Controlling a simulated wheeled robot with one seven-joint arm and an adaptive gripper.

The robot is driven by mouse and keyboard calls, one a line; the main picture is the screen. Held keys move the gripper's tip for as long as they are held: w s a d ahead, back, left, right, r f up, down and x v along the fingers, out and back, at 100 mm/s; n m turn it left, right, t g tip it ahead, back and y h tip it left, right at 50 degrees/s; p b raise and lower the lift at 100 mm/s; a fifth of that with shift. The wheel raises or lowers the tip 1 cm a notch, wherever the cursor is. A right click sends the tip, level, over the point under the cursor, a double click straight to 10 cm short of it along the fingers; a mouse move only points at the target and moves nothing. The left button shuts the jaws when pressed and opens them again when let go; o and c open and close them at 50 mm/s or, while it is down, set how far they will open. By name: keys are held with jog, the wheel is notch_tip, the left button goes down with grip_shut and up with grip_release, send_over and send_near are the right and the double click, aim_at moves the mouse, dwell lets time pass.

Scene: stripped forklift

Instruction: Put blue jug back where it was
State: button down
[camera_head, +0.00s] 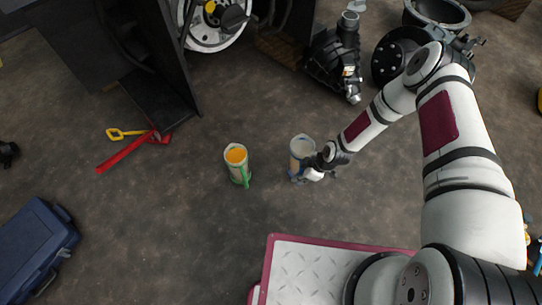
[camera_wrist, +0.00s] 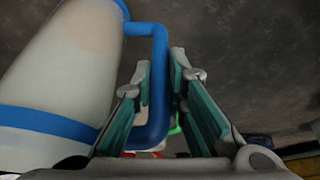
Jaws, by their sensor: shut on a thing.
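The blue jug (camera_head: 302,147) is a pale, cream-coloured cylinder with blue bands and a blue handle. In the wrist view its body (camera_wrist: 72,60) fills the left side, and its blue handle (camera_wrist: 157,100) runs between my fingers. My gripper (camera_head: 304,174) is shut on that handle, at the near side of the jug; its fingers also show in the wrist view (camera_wrist: 162,75). The jug looks roughly upright. I cannot tell whether its base touches the floor; my gripper hides part of its lower end.
A jug with a green handle and orange top (camera_head: 236,160) stands to the left, with a floor gap between. A red tool (camera_head: 127,152), a yellow tool (camera_head: 118,133) and a blue case (camera_head: 38,245) lie further left. Dark machine parts (camera_head: 335,60) lie behind.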

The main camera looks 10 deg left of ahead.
jog(key=w+a+f+b, duration=0.7)
jog(key=w+a+b, duration=0.1)
jog(key=a, duration=0.4)
jog(key=shift+w+a+n, duration=0.3)
jog(key=shift+w+a, duration=0.1)
jog(key=shift+w, duration=0.4)
jog(key=shift+f, duration=0.1)
jog(key=c, duration=1.6)
grip_release()
jog(key=shift+f, duration=0.1)
